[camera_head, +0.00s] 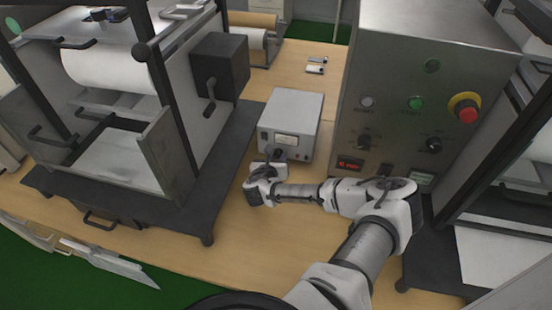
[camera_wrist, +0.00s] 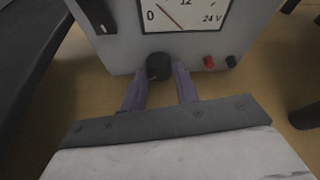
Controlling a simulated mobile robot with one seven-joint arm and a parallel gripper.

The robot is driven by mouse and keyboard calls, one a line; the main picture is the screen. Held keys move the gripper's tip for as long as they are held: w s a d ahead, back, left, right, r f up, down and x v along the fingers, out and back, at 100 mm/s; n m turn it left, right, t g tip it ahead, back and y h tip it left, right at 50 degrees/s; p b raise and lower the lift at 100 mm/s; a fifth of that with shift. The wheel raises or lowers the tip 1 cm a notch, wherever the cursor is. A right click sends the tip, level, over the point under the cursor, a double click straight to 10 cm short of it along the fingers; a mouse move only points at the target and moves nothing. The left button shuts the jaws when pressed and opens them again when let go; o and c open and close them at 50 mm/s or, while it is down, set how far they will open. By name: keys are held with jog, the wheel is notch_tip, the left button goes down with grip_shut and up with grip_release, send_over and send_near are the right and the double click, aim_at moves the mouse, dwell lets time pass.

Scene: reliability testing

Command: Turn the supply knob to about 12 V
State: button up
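The power supply (camera_head: 291,115) is a grey box on the wooden bench, with a meter on its front. In the wrist view the meter (camera_wrist: 187,14) reads 0, 12 and 24 V, and its red needle leans up-left, between 0 and 12 and nearer 0. The black supply knob (camera_wrist: 158,66) is below the meter. My gripper (camera_wrist: 160,72) is open, with its two fingertips on either side of the knob. A gap shows at the right finger; contact at the left finger is unclear. In the head view my gripper (camera_head: 279,156) hides the knob.
A red terminal (camera_wrist: 209,62) and a black terminal (camera_wrist: 231,61) sit right of the knob. A tall metal control cabinet (camera_head: 400,80) with buttons stands right of the supply. A framed machine (camera_head: 130,100) on a dark stand is at left. Bare bench (camera_head: 225,232) lies in front.

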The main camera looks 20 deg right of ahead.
jog(key=c, duration=0.5)
jog(key=shift+f, duration=0.1)
jog(key=m+b, duration=0.1)
jog(key=m+y+b, duration=0.1)
jog(key=m+t+b, duration=0.1)
jog(key=b, duration=0.1)
jog(key=shift+s+d+f+m+y, duration=0.1)
jog(key=shift+d+f+m+y, duration=0.1)
jog(key=shift+f+m+y, duration=0.15)
jog(key=m+t+y+b, duration=0.1)
jog(key=m+b, duration=0.1)
jog(key=b, duration=0.1)
jog(key=shift+r+t+b, duration=0.1)
jog(key=shift+t+b, duration=0.2)
jog(key=shift+r+m+y+b, duration=0.1)
jog(key=shift+m+y+b, duration=0.15)
jog(key=shift+m+b, duration=0.25)
jog(key=shift+r, duration=0.1)
jog(key=o, duration=1)
